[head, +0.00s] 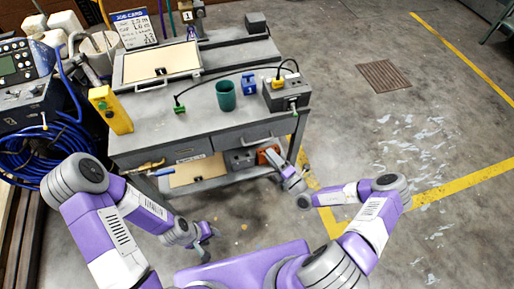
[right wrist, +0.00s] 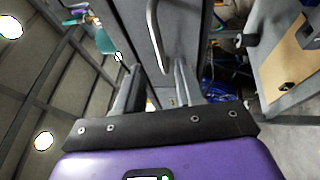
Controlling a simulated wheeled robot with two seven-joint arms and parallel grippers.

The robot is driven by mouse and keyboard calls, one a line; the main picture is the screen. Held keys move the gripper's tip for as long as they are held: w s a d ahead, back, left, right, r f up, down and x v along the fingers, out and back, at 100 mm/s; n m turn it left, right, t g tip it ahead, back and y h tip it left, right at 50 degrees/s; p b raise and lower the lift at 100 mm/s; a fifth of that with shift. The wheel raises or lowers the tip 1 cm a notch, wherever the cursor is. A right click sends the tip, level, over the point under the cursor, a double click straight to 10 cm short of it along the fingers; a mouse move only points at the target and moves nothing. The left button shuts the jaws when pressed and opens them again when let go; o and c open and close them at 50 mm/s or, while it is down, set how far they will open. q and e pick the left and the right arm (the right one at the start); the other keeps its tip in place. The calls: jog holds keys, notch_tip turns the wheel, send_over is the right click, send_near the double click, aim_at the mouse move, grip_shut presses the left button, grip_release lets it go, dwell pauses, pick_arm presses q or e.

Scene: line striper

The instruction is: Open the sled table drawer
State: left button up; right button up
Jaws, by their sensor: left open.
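The grey sled table (head: 150,112) stands ahead, with drawer fronts under its top; the left front (head: 180,150) bears a small label. My right gripper (head: 268,154) is at the table's right front, below the top. In the right wrist view, a grey drawer front (right wrist: 187,22) with a bar handle (right wrist: 155,38) lies just ahead of the right gripper (right wrist: 159,68). Its fingers are apart, with the handle's near end between them in the picture; contact cannot be told. The drawer looks shut. My left gripper (head: 204,246) is open and empty, low before the table.
On the top are a green cup (head: 226,95), a blue item (head: 249,84), a grey box with a yellow plug (head: 286,92) and a yellow block (head: 111,110). A lower shelf holds a wooden board (head: 198,171). Blue hose (head: 50,152) lies left; the floor at right is open.

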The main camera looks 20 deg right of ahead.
jog(key=b+x, duration=0.1)
jog(key=x, duration=0.5)
jog(key=shift+w+a, duration=0.2)
jog(key=shift+a, duration=0.1)
jog(key=shift+r, duration=0.1)
grip_shut()
